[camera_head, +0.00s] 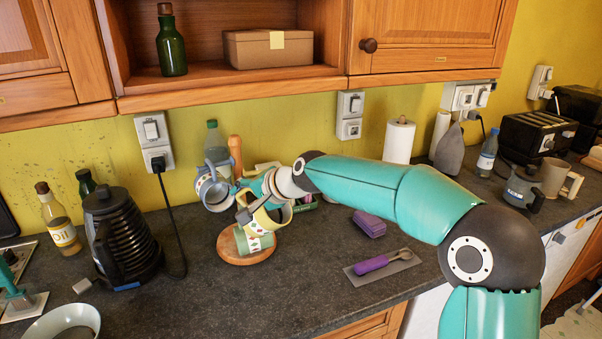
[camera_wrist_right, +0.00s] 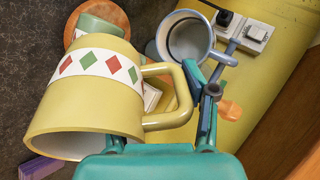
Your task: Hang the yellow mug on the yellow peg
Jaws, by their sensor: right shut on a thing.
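The yellow mug (camera_head: 263,223), with a white band of red and green diamonds, is held by my right gripper (camera_head: 250,204) above the counter, in front of the mug stand. In the right wrist view the mug (camera_wrist_right: 85,110) is large and tilted, and my right gripper's fingers (camera_wrist_right: 205,100) are at its handle. The stand has a round wooden base (camera_head: 232,258) and a wooden post (camera_head: 235,155). A grey-blue mug (camera_head: 213,190) is on the stand's left side. A pale green mug (camera_head: 246,243) is low over the base. I cannot make out the yellow peg; mug and gripper cover much of the stand.
A black kettle (camera_head: 122,240) stands to the left, its cord running to the wall socket. A purple-handled tool (camera_head: 372,265) on a grey mat and a purple block (camera_head: 369,223) lie to the right. The upper cabinet (camera_head: 230,87) overhangs the counter. The front middle counter is clear.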

